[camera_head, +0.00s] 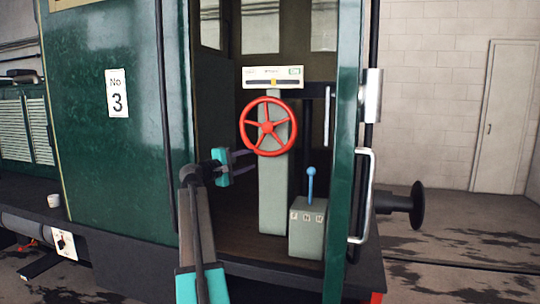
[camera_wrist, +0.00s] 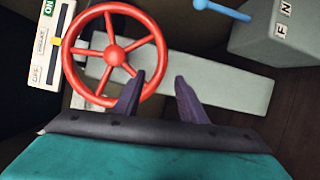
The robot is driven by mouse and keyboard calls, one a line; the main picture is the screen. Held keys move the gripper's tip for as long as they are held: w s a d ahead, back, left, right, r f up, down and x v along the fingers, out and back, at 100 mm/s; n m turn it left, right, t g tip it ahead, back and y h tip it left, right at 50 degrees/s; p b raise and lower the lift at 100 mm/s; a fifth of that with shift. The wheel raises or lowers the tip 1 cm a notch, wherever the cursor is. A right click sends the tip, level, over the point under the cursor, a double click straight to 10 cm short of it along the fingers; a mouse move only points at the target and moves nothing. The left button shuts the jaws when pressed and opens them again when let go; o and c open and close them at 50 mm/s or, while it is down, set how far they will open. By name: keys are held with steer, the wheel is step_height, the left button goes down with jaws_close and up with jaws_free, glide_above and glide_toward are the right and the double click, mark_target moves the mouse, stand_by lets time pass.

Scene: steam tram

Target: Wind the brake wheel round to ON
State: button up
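The red five-spoked brake wheel (camera_head: 267,127) stands upright on the front of a grey-green pedestal (camera_head: 273,195) in the cab. It also shows in the wrist view (camera_wrist: 114,56). Above it is a white indicator plate (camera_head: 258,72) with a green ON label at its right end. Its yellow pointer (camera_head: 273,82) is near the middle of the slot. My gripper (camera_head: 250,160) is just left of the wheel's lower rim.
A grey box (camera_head: 306,230) with a blue lever (camera_head: 310,184) and letter marks stands right of the pedestal. Green cab walls (camera_head: 120,120) flank the doorway. A silver handrail (camera_head: 363,195) is on the right post.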

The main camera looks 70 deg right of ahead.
mark_target(268, 153)
steer(key=p+x, duration=0.3)
steer(key=x, duration=0.9)
steer(key=shift+r+p, duration=0.1)
steer(key=shift+p, duration=0.2)
steer(key=shift+x, duration=0.9)
steer(key=shift+a, duration=0.1)
steer(key=shift+c, duration=0.4)
jaws_close()
steer(key=shift+f, duration=0.25)
